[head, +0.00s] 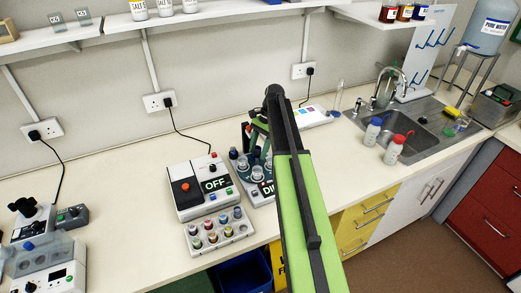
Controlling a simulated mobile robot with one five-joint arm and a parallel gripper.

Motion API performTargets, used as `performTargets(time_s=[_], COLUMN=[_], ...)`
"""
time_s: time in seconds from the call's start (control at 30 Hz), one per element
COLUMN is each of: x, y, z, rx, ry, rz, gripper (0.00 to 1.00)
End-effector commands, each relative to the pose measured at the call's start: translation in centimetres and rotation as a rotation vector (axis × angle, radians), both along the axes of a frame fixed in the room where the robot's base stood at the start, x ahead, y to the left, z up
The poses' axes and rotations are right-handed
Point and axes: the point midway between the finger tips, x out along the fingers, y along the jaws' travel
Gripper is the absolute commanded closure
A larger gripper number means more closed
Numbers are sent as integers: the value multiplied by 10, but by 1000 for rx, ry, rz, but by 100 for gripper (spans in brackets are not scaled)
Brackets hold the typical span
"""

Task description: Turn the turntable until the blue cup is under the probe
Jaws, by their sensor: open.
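The turntable unit (243,183) stands on the bench, left of my raised green arm, which covers its right part. Several small cups or vials stand on it. A dark blue one (233,154) is at its left back, and a pale one (257,172) is nearer the front. Dark green upright parts (256,130) rise behind them beside my arm; I cannot tell whether they are the probe's stand or part of my arm. The probe tip cannot be made out, so I cannot tell which cup is under it. My gripper is hidden behind my arm.
A white control box (199,188) marked OFF, with a red button, stands left of the turntable. A rack of coloured-cap vials (219,232) is in front. Two capped bottles (394,149) stand by the sink (425,135) at right.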

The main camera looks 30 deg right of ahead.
Motion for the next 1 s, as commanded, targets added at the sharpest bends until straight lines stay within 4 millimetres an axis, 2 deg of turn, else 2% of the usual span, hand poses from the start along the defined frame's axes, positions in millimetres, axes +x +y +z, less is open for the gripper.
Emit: performTargets(time_s=[0.17,0.4,0.53,0.87,1.0], x=[2,5,5,6,6], y=[-3,-16,-22,-23,-23], z=[17,56,72,73,73], rx=[0,0,0,0,0], ry=[-1,-1,0,0,0], rz=[2,4,5,8,8], gripper=[52,52,52,52,71])
